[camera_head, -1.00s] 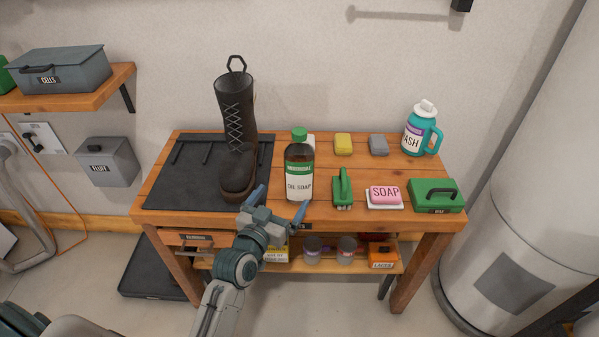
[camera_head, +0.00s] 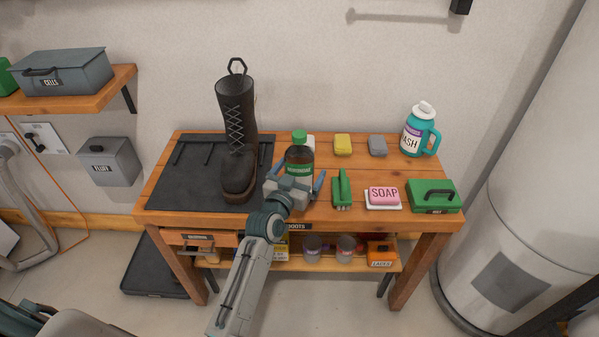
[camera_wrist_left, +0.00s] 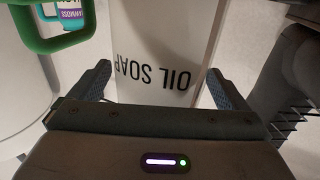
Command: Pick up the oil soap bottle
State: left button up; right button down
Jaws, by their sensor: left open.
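In the left wrist view the bottle's white label (camera_wrist_left: 165,35) shows upside down between the two fingers of my left gripper (camera_wrist_left: 158,70). The jaws are open, with a gap visible beside the bottle. My right gripper is not in view.
A black boot (camera_head: 238,150) stands on a dark mat (camera_head: 180,190) left of the bottle. A green brush (camera_head: 342,188) is close on the right, then pink soap (camera_head: 383,194) and a green box (camera_head: 434,196). A teal wash jug (camera_head: 413,140) and sponges stand behind.

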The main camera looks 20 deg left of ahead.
pick_arm(q)
jog(key=shift+c, duration=0.5)
jog(key=c, duration=1.1)
jog(key=shift+r, duration=0.1)
jog(key=shift+c, duration=1.3)
